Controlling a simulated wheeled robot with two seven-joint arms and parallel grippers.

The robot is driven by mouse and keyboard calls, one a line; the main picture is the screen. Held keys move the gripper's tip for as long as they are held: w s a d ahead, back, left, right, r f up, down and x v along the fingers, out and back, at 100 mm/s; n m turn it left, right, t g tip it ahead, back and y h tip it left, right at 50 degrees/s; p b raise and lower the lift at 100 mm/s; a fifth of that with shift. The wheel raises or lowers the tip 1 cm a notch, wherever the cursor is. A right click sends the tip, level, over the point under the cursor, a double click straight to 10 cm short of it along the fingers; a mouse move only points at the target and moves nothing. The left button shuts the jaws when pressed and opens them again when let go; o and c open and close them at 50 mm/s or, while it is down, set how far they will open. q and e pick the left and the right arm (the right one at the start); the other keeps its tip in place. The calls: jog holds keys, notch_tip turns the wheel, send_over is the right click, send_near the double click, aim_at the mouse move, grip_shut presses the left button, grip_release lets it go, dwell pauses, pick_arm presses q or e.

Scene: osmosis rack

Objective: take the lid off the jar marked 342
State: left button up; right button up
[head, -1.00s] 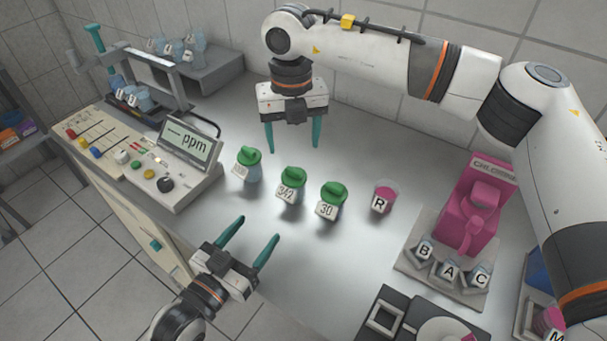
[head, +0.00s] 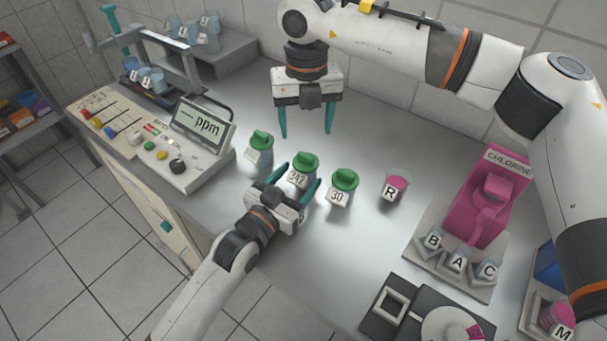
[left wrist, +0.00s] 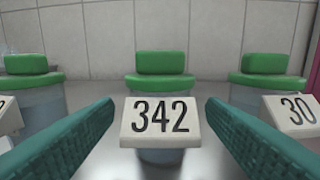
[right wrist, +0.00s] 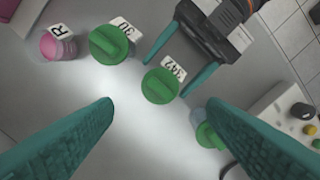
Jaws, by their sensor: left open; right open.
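The jar marked 342 (head: 300,178) stands on the metal bench between two similar jars, its green lid (head: 305,161) on. In the left wrist view its label (left wrist: 160,117) faces me, centred, with the lid (left wrist: 160,72) above. My left gripper (head: 298,180) is open, low, with its fingers to either side of this jar and apart from its label. In the right wrist view the left fingers flank the jar's lid (right wrist: 160,86). My right gripper (head: 306,134) is open and empty, pointing down behind the jars, above the bench; its fingers (right wrist: 160,115) frame its own view.
The jar marked 30 (head: 340,198) stands close on the right, another green-lidded jar (head: 258,155) on the left. A beaker marked R (head: 389,195) and a pink chlorine unit (head: 488,205) are further right. A ppm meter (head: 198,140) stands left. Bare bench lies behind the jars.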

aim_at(305, 156)
pick_arm(q)
jog(key=c, duration=1.4)
grip_shut()
pick_arm(e)
jog(key=shift+c, duration=0.7)
notch_tip(305, 156, up, 4)
jog(key=r+m, duration=0.1)
jog(key=m, duration=0.7)
notch_tip(305, 156, down, 12)
jog(key=shift+s+f, duration=0.1)
jog(key=shift+f, duration=0.05)
